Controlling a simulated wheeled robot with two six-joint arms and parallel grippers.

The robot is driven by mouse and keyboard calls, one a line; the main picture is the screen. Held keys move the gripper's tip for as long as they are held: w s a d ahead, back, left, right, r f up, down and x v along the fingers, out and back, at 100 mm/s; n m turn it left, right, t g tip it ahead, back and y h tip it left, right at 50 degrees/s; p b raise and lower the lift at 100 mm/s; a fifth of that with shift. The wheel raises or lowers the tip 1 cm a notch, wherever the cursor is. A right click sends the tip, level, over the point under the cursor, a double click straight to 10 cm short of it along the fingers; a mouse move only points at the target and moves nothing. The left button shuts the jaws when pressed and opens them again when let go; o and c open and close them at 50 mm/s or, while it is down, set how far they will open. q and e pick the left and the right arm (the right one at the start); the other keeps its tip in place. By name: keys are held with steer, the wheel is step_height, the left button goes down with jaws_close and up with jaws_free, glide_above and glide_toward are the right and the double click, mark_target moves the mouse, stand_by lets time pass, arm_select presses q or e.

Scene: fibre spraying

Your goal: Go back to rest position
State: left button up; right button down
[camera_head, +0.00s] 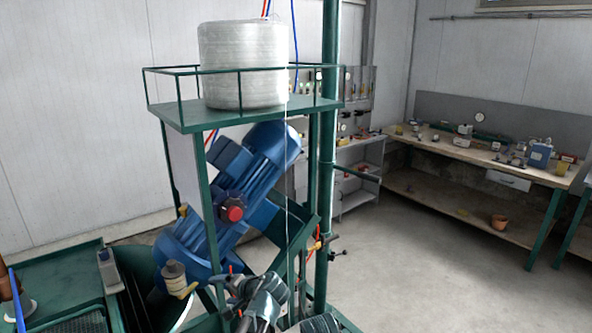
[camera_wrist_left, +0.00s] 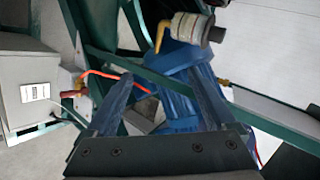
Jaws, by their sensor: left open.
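My left gripper (camera_head: 243,292) is at the bottom centre of the head view, low in front of the green machine frame (camera_head: 210,210), and its fingers are hard to make out there. In the left wrist view the two fingers of my left gripper (camera_wrist_left: 160,76) stand well apart with nothing held between them. A blue motor unit (camera_wrist_left: 178,90) and green frame bars lie beyond the fingers. I cannot tell how far they are from the fingertips. My right gripper does not show in either view.
A white fibre spool (camera_head: 243,65) stands on the frame's upper shelf. A tilted blue motor (camera_head: 240,185) hangs below it. A cream valve-like fitting (camera_head: 175,277) is at lower left. A workbench (camera_head: 480,160) stands at right. The floor (camera_head: 410,265) between is clear.

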arm_select(q)
steer(key=s+f+n+g+h, duration=0.3)
steer(key=s+f+g+h, duration=0.1)
steer(key=s+f, duration=0.5)
steer(key=s+d+f+m+g+h+b, duration=0.1)
steer(key=s+d+f+h+b, duration=0.1)
steer(key=s+d, duration=0.5)
steer(key=s+d+f+m+g+h+b, duration=0.1)
steer(key=s+d+f+g+h+b, duration=0.1)
steer(key=s+d, duration=0.4)
steer(key=shift+s+d+f, duration=0.35)
steer(key=shift+d+f, duration=0.15)
steer(key=shift+d, duration=0.75)
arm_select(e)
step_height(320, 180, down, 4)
arm_select(q)
steer(key=shift+f, duration=0.1)
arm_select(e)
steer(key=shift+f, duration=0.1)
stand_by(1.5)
